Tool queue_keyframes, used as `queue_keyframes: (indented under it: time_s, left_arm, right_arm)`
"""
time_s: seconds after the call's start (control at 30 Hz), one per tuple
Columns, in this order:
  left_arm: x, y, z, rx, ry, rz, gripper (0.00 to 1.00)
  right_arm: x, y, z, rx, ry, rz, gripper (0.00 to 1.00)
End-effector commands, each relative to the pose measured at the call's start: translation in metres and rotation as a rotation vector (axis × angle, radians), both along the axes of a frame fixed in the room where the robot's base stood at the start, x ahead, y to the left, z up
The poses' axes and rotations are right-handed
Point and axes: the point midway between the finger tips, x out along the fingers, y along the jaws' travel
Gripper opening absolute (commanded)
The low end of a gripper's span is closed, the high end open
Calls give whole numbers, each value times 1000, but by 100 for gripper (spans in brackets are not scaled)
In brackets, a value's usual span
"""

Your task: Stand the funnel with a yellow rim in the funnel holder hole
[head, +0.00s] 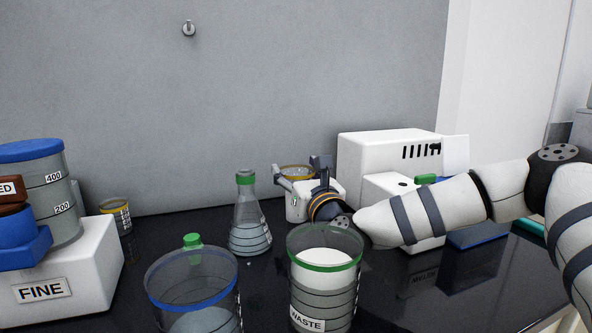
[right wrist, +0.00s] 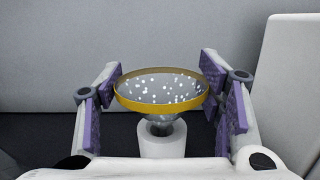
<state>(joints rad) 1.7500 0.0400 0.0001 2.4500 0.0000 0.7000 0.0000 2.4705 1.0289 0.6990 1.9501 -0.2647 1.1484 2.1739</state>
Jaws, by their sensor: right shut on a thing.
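The funnel with a yellow rim (right wrist: 162,96) is upright between the purple pads of my right gripper (right wrist: 164,92) in the right wrist view. The gripper is shut on it near the rim. The bowl is clear grey with white specks. A short white cylinder (right wrist: 163,146) shows below the bowl, its top overlapped by the funnel's lower end. I cannot tell if the stem is inside it or only in front. In the head view the funnel rim (head: 296,170) shows at my right gripper (head: 297,181), near the back wall. My left gripper is not in view.
A beaker marked WASTE (head: 323,292) and a blue-rimmed beaker (head: 195,290) stand in front. A conical flask (head: 249,220) stands left of the gripper. A white machine (head: 375,150) stands behind right. A FINE block (head: 85,265) and yellow-rimmed vessel (head: 117,214) are at left.

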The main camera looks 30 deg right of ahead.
Motion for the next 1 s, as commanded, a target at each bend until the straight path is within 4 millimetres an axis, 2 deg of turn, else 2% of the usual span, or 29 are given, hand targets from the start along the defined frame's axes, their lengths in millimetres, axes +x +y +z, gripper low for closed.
queue_keyframes:
  time_s: [0.07, 0.1, 0.17, 0.2, 0.53, 0.63, 0.8, 0.9, 1.0]
  left_arm:
    - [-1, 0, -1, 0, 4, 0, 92]
    - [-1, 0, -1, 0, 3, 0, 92]
    - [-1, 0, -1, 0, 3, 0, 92]
    - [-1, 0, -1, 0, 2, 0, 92]
    - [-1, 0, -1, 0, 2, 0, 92]
    - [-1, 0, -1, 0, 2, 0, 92]
    - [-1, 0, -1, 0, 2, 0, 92]
    - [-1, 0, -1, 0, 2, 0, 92]
    - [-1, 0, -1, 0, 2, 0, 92]
  right_arm:
    - [0, 0, -3, 0, 1, 0, 34]
    - [0, 0, -2, 0, 0, 0, 68]
    - [0, 0, -1, 0, -1, 0, 81]
    - [0, 0, -1, 0, -1, 0, 84]
    - [0, 0, 3, 0, -3, 0, 84]
    - [0, 0, 22, 1, -7, 0, 84]
    - [0, 0, 65, 1, -7, 0, 84]
    - [0, 0, 84, 1, -5, 0, 84]
    - [0, 0, 95, 0, -3, -1, 84]
